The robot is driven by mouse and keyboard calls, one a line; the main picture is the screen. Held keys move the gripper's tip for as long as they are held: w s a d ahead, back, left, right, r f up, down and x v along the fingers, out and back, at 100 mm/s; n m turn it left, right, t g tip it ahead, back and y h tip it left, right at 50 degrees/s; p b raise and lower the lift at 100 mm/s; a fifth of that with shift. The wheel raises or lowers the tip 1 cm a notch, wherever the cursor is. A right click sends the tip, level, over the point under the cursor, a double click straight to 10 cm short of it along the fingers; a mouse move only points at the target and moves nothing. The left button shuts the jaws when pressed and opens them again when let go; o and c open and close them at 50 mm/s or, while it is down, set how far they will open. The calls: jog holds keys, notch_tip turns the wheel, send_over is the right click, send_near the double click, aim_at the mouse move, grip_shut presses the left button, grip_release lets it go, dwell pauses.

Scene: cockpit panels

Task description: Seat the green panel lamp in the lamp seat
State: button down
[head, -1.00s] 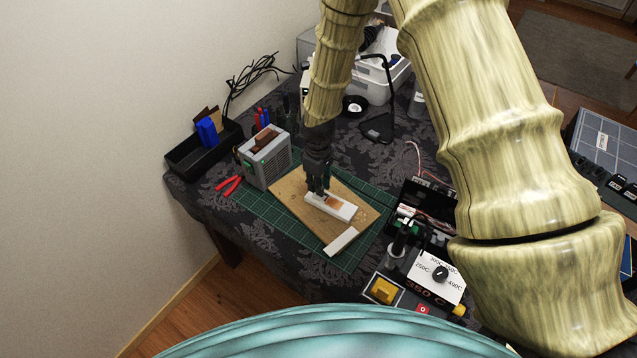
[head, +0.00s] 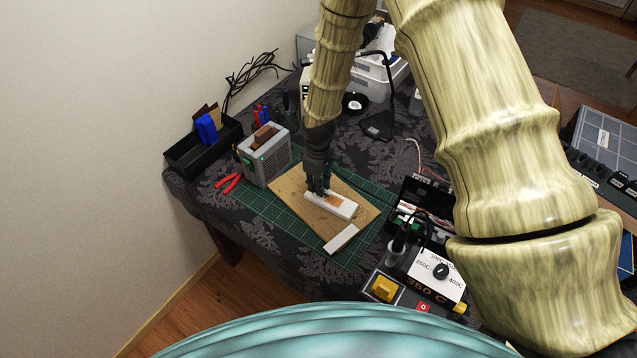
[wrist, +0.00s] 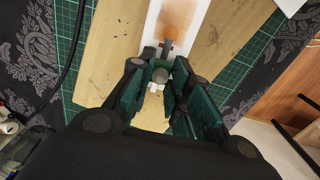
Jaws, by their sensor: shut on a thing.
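My gripper (head: 318,190) is low over the left end of a white block (head: 343,208) with an orange-brown top patch. The block lies on a wooden board (head: 302,205). In the wrist view, my gripper (wrist: 162,76) is closed around a small grey round-topped piece (wrist: 160,75), which I take to be the lamp; no green shows on it apart from the dark green fingers beside it. The white block (wrist: 152,35) runs away from the fingertips at the top. The lamp seat is not clearly visible, and the fingers hide the contact below the piece. I cannot tell whether it is seated.
A loose white strip (head: 341,239) lies near the board's front corner. A grey box (head: 265,155) and red pliers (head: 229,183) are to the left.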

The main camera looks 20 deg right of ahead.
jog(key=shift+f, duration=0.35)
jog(key=c, duration=1.3)
grip_release()
jog(key=shift+o, duration=0.2)
notch_tip(320, 180, up, 12)
